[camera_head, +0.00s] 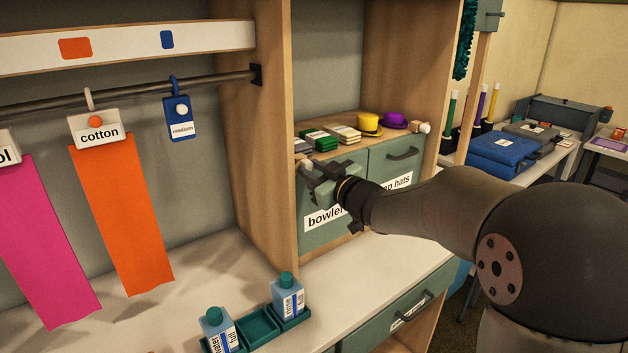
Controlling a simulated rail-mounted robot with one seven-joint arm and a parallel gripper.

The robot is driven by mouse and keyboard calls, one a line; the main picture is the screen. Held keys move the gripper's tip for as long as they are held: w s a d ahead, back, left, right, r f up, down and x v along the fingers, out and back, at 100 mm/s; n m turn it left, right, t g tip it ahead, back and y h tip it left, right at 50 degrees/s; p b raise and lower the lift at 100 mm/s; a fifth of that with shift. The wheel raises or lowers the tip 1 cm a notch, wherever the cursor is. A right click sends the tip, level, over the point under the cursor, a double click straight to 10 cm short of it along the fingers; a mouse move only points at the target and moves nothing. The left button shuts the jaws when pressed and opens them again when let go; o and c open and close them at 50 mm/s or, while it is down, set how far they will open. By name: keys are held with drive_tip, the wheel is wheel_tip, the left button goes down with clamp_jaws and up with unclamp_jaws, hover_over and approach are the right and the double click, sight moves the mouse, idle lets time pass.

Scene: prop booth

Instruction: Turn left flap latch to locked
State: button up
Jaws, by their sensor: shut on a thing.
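The left flap (315,235) is a green panel low in the wooden cabinet, with a label whose visible part begins "bowler". It looks closed. The left flap latch (304,166) is a small pale piece at the flap's upper left corner, mostly hidden by my gripper. My gripper (311,172) reaches in from the right across the front of the flaps, and its jaws are shut on the latch. I cannot tell which way the latch is turned. My arm hides part of both labels.
The right flap (378,163) has a dark handle and a pale latch (424,128) at its upper right corner. Bottles (288,296) stand in a green tray on the counter below.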

drive_tip(key=n+b, duration=1)
drive_tip(key=n, duration=0.2)
drive_tip(key=shift+n, duration=0.4)
drive_tip(key=shift+b, duration=0.3)
drive_tip(key=o, duration=1)
drive_tip(key=shift+d, duration=0.1)
drive_tip(key=v, duration=1.7)
drive_tip(key=shift+s, duration=0.15)
